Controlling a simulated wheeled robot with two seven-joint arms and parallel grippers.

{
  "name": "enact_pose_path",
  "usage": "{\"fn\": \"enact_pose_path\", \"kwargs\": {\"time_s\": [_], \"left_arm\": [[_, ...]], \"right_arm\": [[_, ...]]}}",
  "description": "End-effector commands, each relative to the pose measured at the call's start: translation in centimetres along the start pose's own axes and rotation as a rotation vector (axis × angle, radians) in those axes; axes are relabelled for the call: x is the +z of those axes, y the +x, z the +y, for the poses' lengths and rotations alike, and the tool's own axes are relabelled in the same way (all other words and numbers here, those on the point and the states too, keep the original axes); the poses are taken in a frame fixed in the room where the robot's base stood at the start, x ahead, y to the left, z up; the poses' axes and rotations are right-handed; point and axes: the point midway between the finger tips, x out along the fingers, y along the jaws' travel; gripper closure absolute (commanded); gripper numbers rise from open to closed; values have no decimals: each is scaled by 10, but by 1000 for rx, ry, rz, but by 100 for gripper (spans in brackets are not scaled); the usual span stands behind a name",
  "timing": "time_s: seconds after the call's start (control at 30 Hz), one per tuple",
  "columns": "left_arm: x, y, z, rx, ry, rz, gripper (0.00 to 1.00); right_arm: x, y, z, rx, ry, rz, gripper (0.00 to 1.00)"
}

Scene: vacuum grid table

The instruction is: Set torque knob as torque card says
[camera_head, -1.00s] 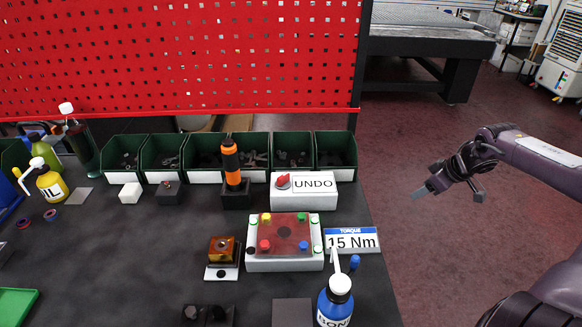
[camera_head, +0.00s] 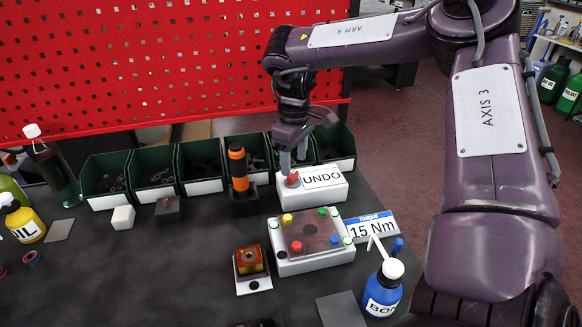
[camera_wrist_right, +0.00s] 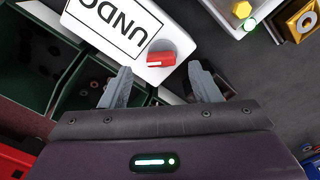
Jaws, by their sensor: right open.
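A white box (camera_head: 318,194) bears a card reading UNDO (camera_head: 322,178) and a red knob (camera_head: 292,178) at its left end. The torque card (camera_head: 370,228) reads 15 Nm under a blue TORQUE band, in front of that box to the right. My right gripper (camera_head: 293,160) is over the knob, fingers pointing down. My left gripper is out of view.
An orange-and-black tool (camera_head: 239,170) stands upright left of the box. Green bins (camera_head: 155,175) line up behind. A white fixture with coloured buttons (camera_head: 310,262) is in front, with a blue bottle (camera_head: 384,292) to its right.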

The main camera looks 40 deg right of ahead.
Motion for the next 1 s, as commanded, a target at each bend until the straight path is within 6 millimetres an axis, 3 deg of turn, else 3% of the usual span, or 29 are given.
{"fn": "enact_pose_path", "kwargs": {"time_s": [0.23, 0.57, 0.9, 1.0], "left_arm": [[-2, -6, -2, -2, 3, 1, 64], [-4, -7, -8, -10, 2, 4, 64], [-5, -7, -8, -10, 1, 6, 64], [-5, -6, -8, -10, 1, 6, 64]], "right_arm": [[0, 30, 0, -1, 0, 0, 44], [-1, 36, 0, 1, 0, 3, 44], [-1, 36, 0, 1, 0, 3, 86], [0, 36, 0, 1, -1, 3, 88]]}}
